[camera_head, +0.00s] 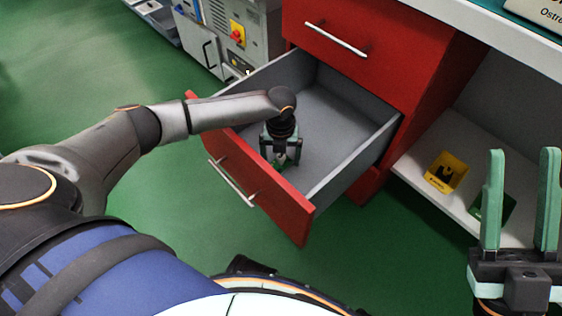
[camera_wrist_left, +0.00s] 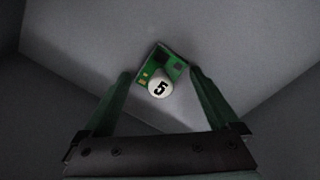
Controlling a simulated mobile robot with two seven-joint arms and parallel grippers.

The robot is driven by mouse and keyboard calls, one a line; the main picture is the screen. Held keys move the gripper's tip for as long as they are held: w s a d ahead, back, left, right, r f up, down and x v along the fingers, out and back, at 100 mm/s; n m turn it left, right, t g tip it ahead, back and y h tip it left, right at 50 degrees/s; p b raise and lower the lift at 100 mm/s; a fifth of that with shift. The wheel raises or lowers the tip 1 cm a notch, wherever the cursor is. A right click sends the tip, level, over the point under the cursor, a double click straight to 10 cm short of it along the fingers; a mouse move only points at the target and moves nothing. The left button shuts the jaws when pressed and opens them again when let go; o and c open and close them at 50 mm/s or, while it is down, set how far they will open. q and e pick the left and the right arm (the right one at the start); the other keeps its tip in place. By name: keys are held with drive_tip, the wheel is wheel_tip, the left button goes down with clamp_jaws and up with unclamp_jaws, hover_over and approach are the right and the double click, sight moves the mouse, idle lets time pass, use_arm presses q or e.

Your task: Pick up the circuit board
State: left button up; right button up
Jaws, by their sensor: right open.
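The circuit board (camera_wrist_left: 174,66) is a small green board with dark and gold parts, lying in the grey interior of the open red drawer (camera_head: 275,207). My right gripper (camera_head: 522,155) is open and empty at the right edge of the head view.
The drawer's grey side wall (camera_head: 352,165) and front panel stand around my left gripper. A closed red drawer (camera_head: 370,50) is above. A white shelf (camera_head: 415,165) at right holds a yellow item (camera_head: 446,173) and a green item (camera_head: 493,206). Green floor lies open at left.

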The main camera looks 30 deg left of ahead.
use_arm(q)
drive_tip(key=c, duration=1.3)
drive_tip(key=shift+c, duration=0.3)
drive_tip(key=shift+r, duration=0.15)
